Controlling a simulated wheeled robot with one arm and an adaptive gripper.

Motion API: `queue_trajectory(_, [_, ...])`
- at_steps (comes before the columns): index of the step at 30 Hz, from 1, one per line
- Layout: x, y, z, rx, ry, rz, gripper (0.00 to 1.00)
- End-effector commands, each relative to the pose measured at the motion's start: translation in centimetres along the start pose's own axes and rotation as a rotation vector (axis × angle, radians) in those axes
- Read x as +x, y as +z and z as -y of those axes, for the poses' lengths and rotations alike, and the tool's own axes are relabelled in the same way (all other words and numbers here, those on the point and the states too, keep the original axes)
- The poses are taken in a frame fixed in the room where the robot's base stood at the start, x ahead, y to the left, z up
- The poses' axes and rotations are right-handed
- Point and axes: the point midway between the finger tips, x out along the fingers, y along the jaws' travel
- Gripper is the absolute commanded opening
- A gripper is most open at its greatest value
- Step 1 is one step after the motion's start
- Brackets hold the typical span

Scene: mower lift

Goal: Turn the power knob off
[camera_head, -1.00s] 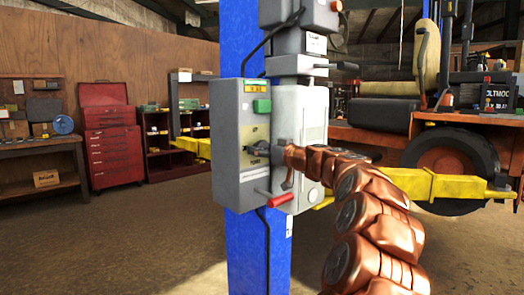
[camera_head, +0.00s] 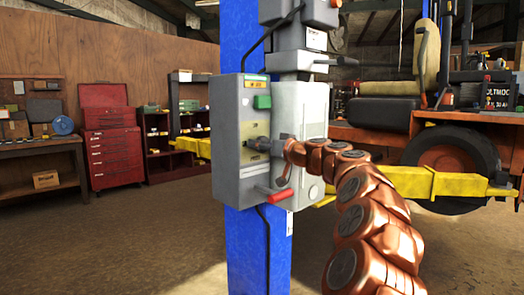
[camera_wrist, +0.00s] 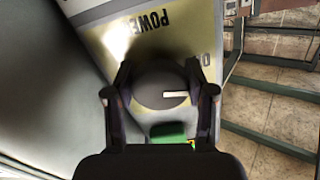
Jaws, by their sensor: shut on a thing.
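The power knob (camera_wrist: 163,88) is a round dark grey dial on a yellowish plate (camera_wrist: 185,30) marked POWER. Its white pointer line points right in the wrist view, below a partly hidden label starting with O. My gripper (camera_wrist: 162,95) has one finger on each side of the knob and is shut on it. In the head view my gripper (camera_head: 268,146) reaches the plate on the front of the grey control box (camera_head: 228,150) from the right. The knob is mostly hidden there by the gripper.
A green button (camera_head: 262,102) sits above the knob, and a red-gripped lever (camera_head: 281,195) sticks out below. The box is on a blue post (camera_head: 243,250). A yellow lift arm (camera_head: 425,183) and a mower (camera_head: 450,150) stand behind on the right.

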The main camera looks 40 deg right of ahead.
Motion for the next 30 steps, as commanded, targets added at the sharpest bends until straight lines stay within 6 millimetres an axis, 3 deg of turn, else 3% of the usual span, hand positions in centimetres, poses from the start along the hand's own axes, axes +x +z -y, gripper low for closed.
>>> queue_trajectory(30, [-0.01,-0.61,0.33,0.946,-0.001,-0.001,0.20])
